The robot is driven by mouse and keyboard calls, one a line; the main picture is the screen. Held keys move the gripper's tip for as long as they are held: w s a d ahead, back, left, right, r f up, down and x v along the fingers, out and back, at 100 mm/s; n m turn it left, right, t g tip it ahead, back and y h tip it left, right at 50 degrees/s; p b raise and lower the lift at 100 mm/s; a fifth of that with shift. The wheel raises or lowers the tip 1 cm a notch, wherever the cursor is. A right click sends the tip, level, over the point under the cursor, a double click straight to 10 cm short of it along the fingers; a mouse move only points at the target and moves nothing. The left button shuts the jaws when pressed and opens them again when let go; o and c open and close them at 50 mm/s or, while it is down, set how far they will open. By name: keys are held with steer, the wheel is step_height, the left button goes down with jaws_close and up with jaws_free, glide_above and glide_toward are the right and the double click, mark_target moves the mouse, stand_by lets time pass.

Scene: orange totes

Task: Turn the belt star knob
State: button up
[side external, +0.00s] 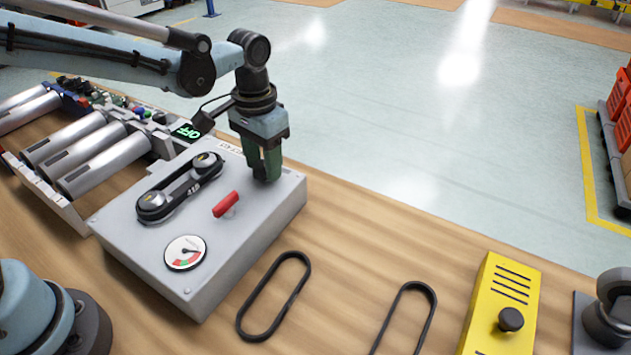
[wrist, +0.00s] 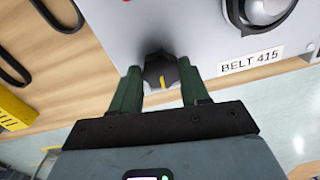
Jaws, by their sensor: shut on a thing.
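The black star knob (wrist: 160,71) with a yellow mark sits on the grey box (side external: 240,253), near its far right corner in the side view. In the wrist view the knob is between the two green fingers of my gripper (wrist: 158,88), which is shut on it. In the side view my gripper (side external: 266,176) points down at the box top and hides the knob. A label reading BELT 415 (wrist: 251,60) is beside the knob in the wrist view. A belt on two pulleys (side external: 180,187), a red handle (side external: 226,204) and a round gauge (side external: 185,253) are on the box top.
Two loose black belts (side external: 273,296) (side external: 405,318) lie on the wooden table right of the box. A yellow box (side external: 505,300) with a black knob stands further right. Metal rollers (side external: 105,158) stand at the left. A green-lit OFF display (side external: 187,131) is behind the box.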

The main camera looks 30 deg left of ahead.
mark_target(262, 166)
steer(key=m, duration=1.1)
steer(key=shift+m, duration=0.4)
stand_by(0.4)
steer(key=o, duration=1.1)
steer(key=shift+c, duration=0.2)
steer(key=shift+r, duration=0.1)
step_height(262, 166, up, 12)
steer(key=shift+s+a, duration=0.1)
